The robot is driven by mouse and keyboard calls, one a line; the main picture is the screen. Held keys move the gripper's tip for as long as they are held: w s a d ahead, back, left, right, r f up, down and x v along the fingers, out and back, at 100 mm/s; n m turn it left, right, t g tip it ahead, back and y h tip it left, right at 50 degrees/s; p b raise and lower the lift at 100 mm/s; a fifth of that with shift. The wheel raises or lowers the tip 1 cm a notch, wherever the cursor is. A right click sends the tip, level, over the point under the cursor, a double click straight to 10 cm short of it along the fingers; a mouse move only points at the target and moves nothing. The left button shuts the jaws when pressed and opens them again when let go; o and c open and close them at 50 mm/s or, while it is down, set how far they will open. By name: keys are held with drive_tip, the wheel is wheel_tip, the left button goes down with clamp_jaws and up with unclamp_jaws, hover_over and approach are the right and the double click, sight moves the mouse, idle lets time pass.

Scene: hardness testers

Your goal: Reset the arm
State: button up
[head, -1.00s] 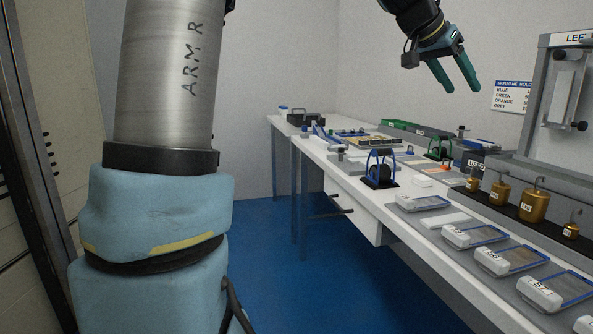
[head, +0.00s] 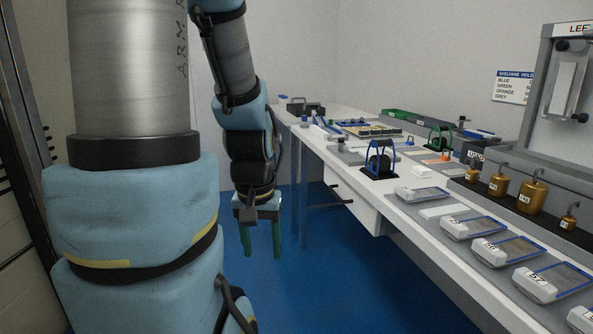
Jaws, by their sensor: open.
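My gripper (head: 262,252) hangs at the end of my arm, left of the bench and over the blue floor. Its two green fingers point down and stand apart with nothing between them. The silver and light blue links of my arm fill the left of the head view and hide part of the wall and floor behind.
A long white bench (head: 400,215) runs along the right. It bears a blue-framed stand (head: 379,160), several brass weights (head: 532,196), trays with white blocks (head: 473,228) and a grey tester (head: 566,75). The blue floor (head: 330,275) in front of the bench is clear.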

wheel_tip(320, 180, up, 16)
drive_tip(key=p, duration=1.4)
drive_tip(key=shift+w+r, duration=0.15)
